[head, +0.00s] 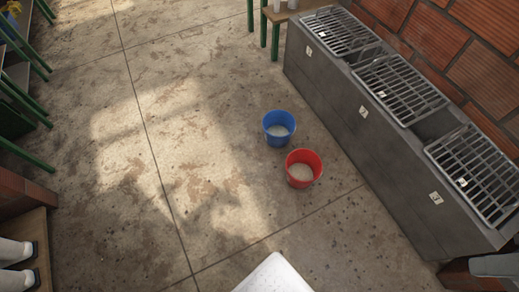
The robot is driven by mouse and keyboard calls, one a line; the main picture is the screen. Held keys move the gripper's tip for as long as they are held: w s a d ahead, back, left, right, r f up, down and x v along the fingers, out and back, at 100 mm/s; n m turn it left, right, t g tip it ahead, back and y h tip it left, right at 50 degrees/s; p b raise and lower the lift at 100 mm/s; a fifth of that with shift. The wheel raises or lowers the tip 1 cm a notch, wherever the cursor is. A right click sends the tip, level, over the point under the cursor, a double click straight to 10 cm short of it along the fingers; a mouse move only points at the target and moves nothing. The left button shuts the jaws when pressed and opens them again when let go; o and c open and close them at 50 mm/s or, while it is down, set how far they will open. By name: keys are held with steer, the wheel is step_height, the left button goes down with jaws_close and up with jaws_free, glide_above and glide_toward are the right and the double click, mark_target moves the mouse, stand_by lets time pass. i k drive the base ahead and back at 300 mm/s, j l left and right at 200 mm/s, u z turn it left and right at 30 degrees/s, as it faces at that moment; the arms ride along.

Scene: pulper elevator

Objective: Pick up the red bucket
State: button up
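The red bucket (303,168) stands upright on the concrete floor, right of the middle in the head view. It has pale, greyish contents at its bottom. A blue bucket (278,129) stands just behind it and slightly to the left, also with pale contents. The two rims are very close; I cannot tell whether the buckets touch. I do not see my gripper in this view. Nothing is seen holding the red bucket.
A long grey block (375,137) with metal grates and number tags runs along the brick wall at right. Green-legged furniture (22,60) stands at left. A wooden surface (40,225) bears white items at lower left. The floor (160,130) left of the buckets is clear.

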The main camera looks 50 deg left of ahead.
mark_target(303, 167)
steer(key=u, duration=1.35)
